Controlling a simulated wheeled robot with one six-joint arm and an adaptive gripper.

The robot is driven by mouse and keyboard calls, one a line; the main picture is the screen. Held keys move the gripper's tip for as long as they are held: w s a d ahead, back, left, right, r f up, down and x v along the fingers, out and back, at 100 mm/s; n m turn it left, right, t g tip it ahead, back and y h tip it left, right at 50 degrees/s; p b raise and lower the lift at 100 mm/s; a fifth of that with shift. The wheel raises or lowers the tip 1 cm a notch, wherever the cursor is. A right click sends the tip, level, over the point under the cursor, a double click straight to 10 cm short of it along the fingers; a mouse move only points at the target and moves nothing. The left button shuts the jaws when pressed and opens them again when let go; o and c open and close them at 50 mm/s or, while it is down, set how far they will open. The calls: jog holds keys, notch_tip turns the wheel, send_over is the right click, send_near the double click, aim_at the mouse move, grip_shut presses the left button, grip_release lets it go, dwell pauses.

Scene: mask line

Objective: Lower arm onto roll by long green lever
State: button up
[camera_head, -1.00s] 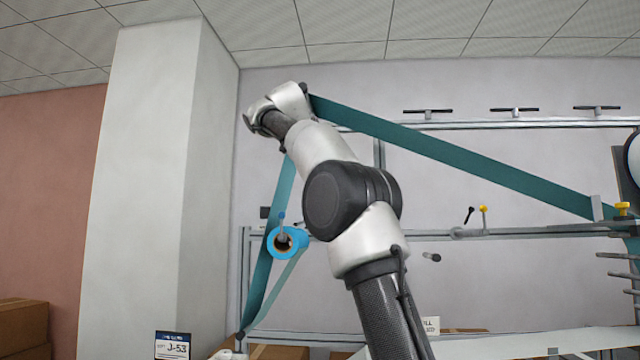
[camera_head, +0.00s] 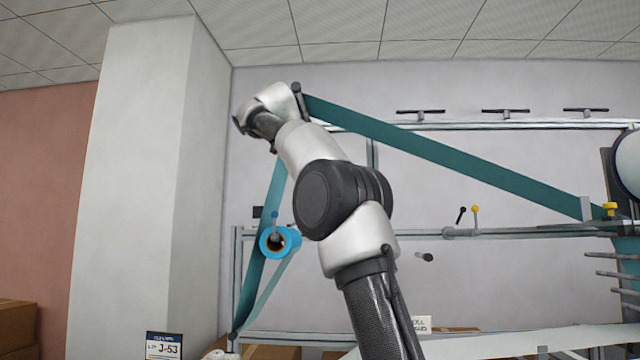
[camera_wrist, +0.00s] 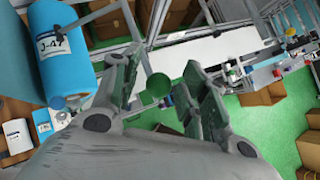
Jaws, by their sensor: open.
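My gripper (camera_wrist: 161,68) is open in the wrist view, its two dark fingers apart. A round green knob (camera_wrist: 158,85) shows in the gap between them, with neither finger visibly touching it. I cannot tell its depth, and the lever's shaft is not clear. A large blue roll (camera_wrist: 62,55) with a J-47 label lies left of the gripper in the wrist view. In the head view my arm reaches up and left, and the gripper's fingers do not show. A small blue roll (camera_head: 279,242) on a core is below my arm's upper end.
A teal band (camera_head: 450,160) runs from the upper left of the metal frame down to the right. Small black and yellow levers (camera_head: 475,212) stand on the middle rail. A white pillar (camera_head: 130,190) is at left.

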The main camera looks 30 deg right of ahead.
jog(key=shift+a+r, duration=0.2)
jog(key=s+a, duration=0.4)
jog(key=a, duration=0.7)
jog(key=shift+s+a+r, duration=0.15)
jog(key=shift+a+r, duration=0.1)
jog(key=shift+a, duration=0.1)
